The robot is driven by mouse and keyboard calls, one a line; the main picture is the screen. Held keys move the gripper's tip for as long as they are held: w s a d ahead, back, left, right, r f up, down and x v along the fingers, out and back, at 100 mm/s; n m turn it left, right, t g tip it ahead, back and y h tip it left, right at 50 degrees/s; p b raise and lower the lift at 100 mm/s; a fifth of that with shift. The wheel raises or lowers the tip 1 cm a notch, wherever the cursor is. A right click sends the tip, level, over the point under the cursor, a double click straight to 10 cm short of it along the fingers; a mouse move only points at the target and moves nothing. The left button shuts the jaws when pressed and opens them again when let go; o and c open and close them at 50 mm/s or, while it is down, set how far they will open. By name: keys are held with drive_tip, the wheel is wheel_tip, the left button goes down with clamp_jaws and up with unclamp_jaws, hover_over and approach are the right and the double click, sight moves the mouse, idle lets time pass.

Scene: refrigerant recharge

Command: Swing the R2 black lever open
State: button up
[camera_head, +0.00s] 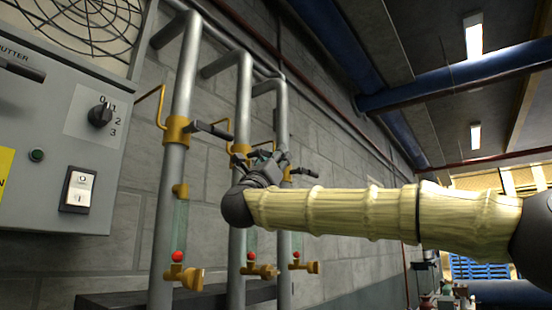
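Three grey vertical pipes stand against the wall, each with a brass valve. The near pipe's valve (176,130) has a black lever (208,131) pointing right. The middle pipe (244,100) has a brass valve (240,149), and its lever is largely hidden behind my gripper. The far pipe (283,110) has a black lever (303,172) pointing right. No R2 label can be read. My gripper (277,158) is at the middle and far valves, its dark fingers overlapping that area. I cannot tell whether it touches a lever or how far its fingers are apart.
A grey control box (60,130) with a rotary knob (100,114) and a switch (77,190) is at left. Sight tubes with red balls and brass taps (185,276) sit low on the pipes. A dark ledge (120,298) runs below. The right aisle looks open.

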clamp_jaws()
